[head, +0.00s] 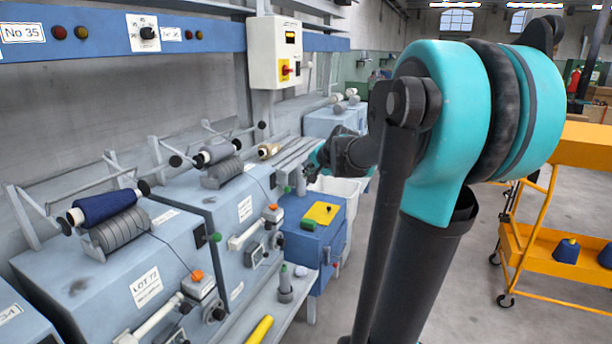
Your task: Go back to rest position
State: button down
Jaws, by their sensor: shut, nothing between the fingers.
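My arm rises at the right of centre in the head view, with a large teal joint in front. Its forearm reaches away to the left. My gripper (302,182) is small and far off at the arm's end, above the blue cabinet (312,240) and in front of the grey rails. It appears shut and holds nothing that I can see. Part of the wrist is hard to make out against the machinery.
Spinning machines line the left, with a dark blue bobbin (104,207) and a grey bobbin (217,153). A white bin (340,190) stands behind. An orange trolley (555,260) stands right; floor between is clear.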

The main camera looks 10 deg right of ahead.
jog(key=s+f+n+g+h, duration=0.1)
jog(key=s+f+n, duration=0.3)
jog(key=s+f, duration=0.7)
jog(key=s+f+n+g+h, duration=0.2)
jog(key=s+f+n+g, duration=0.2)
jog(key=s+f, duration=0.8)
jog(key=s+n, duration=0.1)
jog(key=s, duration=0.6)
jog(key=shift+s+g, duration=0.25)
jog(key=shift+g, duration=0.05)
